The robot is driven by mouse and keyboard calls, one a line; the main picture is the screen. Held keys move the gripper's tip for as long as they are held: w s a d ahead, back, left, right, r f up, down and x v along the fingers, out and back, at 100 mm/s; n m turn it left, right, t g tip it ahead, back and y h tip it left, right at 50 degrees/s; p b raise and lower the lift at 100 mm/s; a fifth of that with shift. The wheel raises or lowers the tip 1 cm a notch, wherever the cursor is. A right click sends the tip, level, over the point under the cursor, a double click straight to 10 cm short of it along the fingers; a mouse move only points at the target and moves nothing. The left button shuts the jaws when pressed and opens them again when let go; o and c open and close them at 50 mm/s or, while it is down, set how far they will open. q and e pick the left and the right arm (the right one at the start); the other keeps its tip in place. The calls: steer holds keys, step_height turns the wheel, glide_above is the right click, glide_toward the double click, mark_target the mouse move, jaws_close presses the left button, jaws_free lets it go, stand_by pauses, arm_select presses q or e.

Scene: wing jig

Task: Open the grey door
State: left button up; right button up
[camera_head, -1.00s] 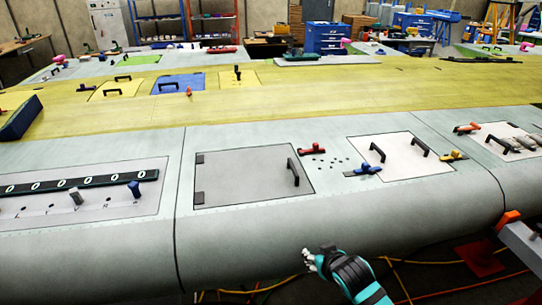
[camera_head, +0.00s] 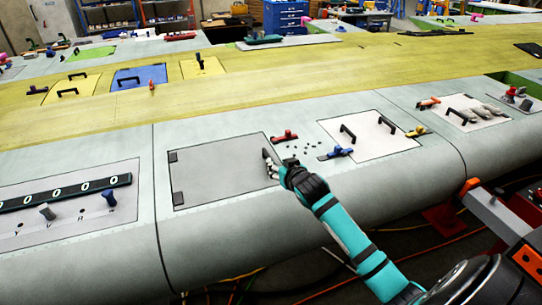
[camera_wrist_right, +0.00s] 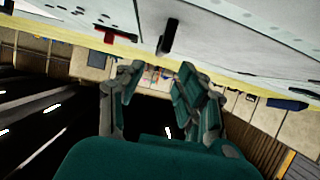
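The grey door (camera_head: 218,172) lies closed and flush in the pale wing skin, with dark hinges on its left edge. Its black handle (camera_head: 267,156) stands near the right edge. My right gripper (camera_head: 272,170) is at the door's right edge, close to the handle and partly covering its lower end. In the right wrist view, the two fingers of my right gripper (camera_wrist_right: 155,88) are spread with nothing between them. The handle (camera_wrist_right: 168,37) shows beyond and above the fingertips there, apart from them. My left gripper is out of view.
A red clamp (camera_head: 284,136) sits just right of the door, and a blue clamp (camera_head: 336,153) farther right. A white panel (camera_head: 372,138) with two black handles lies beyond. A black number strip (camera_head: 65,192) is on the left. The door's surface is clear.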

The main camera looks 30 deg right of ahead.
steer(key=p+x, duration=0.1)
steer(key=x, duration=0.6)
steer(key=shift+w+f, duration=0.15)
steer(key=shift+w, duration=0.25)
steer(key=shift+c, duration=0.4)
jaws_close()
